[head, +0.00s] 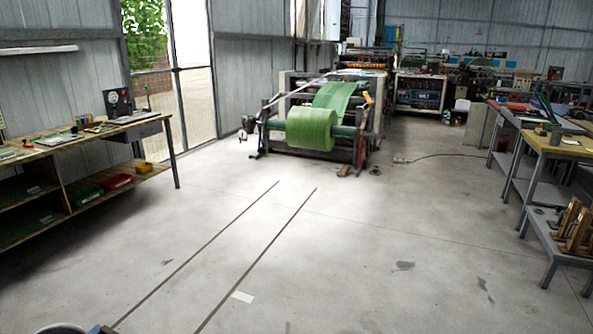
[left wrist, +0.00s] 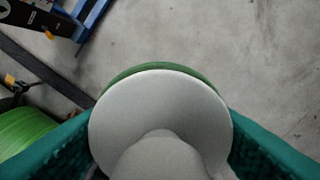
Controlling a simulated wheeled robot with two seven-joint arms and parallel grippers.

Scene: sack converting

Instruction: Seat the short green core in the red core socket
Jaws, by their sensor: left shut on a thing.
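In the left wrist view my left gripper (left wrist: 160,125) has its two teal fingers on either side of a round thing with a pale grey face and a green rim. It is shut on this thing, which looks like the short green core (left wrist: 160,69). A pale rounded shape covers the lower middle of its face. I cannot make out the red core socket in either view. Neither gripper shows in the head view, and my right gripper is not in view.
A machine with a large green roll (head: 305,130) stands at the back. A workbench (head: 58,147) with red and green bins below is at left. Tables (head: 566,148) stand at right. The floor between is clear. A blue frame (left wrist: 92,22) shows in the left wrist view.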

